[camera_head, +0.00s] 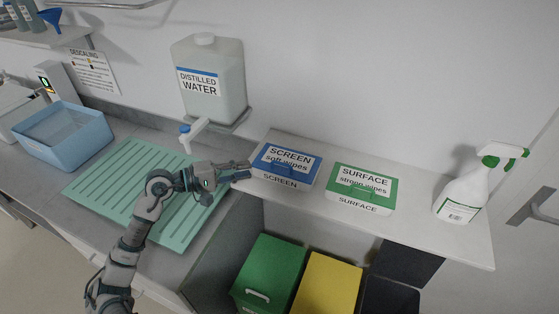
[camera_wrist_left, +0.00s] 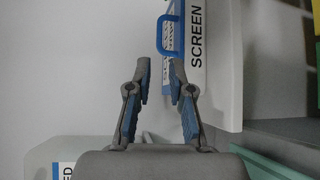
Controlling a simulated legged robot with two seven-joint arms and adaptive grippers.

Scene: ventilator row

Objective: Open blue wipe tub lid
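The blue wipe tub (camera_head: 287,163) labelled "SCREEN soft wipes" stands on the white shelf, its blue lid down. My left gripper (camera_head: 247,170) is at the tub's left side in the head view, its fingers pointing right toward it. In the left wrist view the gripper (camera_wrist_left: 160,66) is open, with nothing between its blue-padded fingers. The tub (camera_wrist_left: 198,45) is ahead of them, and its blue handle loop (camera_wrist_left: 168,35) lies just beyond the fingertips. I cannot tell whether a finger touches it. My right gripper is not in view.
A green wipe tub (camera_head: 361,188) stands right of the blue one, then a spray bottle (camera_head: 462,194). A distilled water container (camera_head: 210,80) is behind left. Green and yellow bins (camera_head: 330,284) sit below the shelf. A green ribbed mat (camera_head: 125,180) and blue basin (camera_head: 66,138) are left.

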